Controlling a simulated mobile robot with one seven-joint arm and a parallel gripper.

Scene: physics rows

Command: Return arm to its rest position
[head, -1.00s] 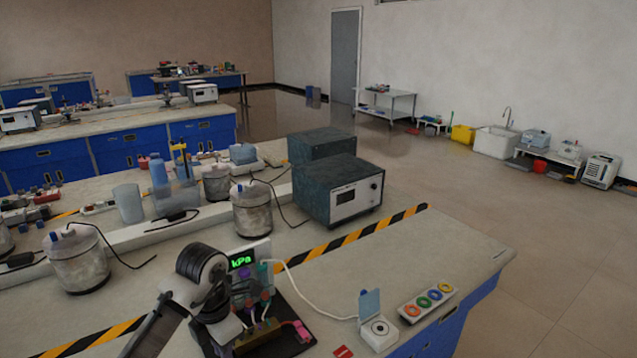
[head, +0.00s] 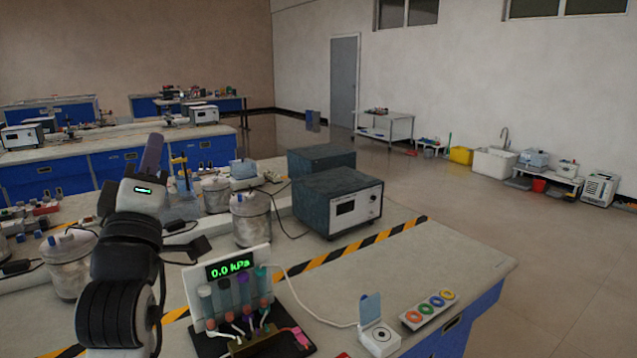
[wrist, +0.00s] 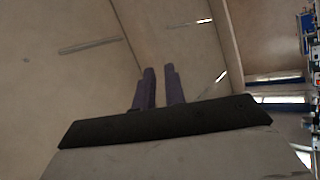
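My arm is raised at the left of the head view, and my gripper (head: 152,155) points up above the bench. In the wrist view its two dark purple fingers (wrist: 160,87) stand apart with a narrow gap and nothing between them. Behind them are bare wall and ceiling surfaces. The gripper touches nothing that I can see. To the right of my arm, a white panel (head: 262,257) with a green "0.0 kPa" display stands on a black base with several coloured tubes and connectors.
The bench (head: 440,245) holds a box with a flip-up lid (head: 379,338), a strip of coloured rings (head: 429,309), dark instrument boxes (head: 338,203) and metal canisters (head: 250,218). My arm hides part of the left side. Bare bench top lies right of the striped tape.

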